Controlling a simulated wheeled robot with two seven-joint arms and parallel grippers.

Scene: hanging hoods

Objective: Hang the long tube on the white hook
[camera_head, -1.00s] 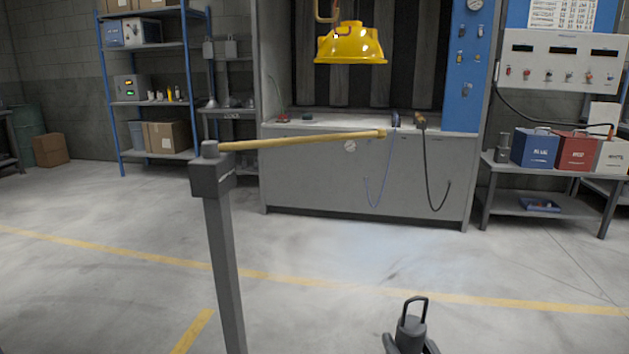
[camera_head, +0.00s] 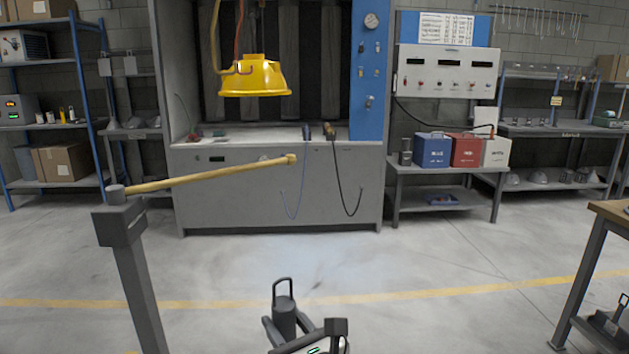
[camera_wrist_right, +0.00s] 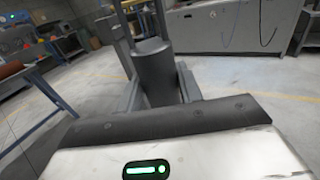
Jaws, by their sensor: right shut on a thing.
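My right gripper (camera_head: 287,330) is low in the middle of the head view. It is shut on a dark grey cylinder with a loop handle on top (camera_head: 284,316), which may be the long tube. The cylinder is upright, and its lower part is hidden. In the right wrist view the cylinder (camera_wrist_right: 155,72) sits between the two fingers of the gripper (camera_wrist_right: 158,88). I cannot make out a white hook. My left gripper is not in view.
A grey post (camera_head: 135,285) with a long tan bar (camera_head: 210,176) stands at left. A yellow hood (camera_head: 255,78) hangs before the grey cabinet (camera_head: 265,205). Blue, red and white boxes stand on a side table (camera_head: 440,173). A workbench (camera_head: 607,210) is at right. The middle floor is clear.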

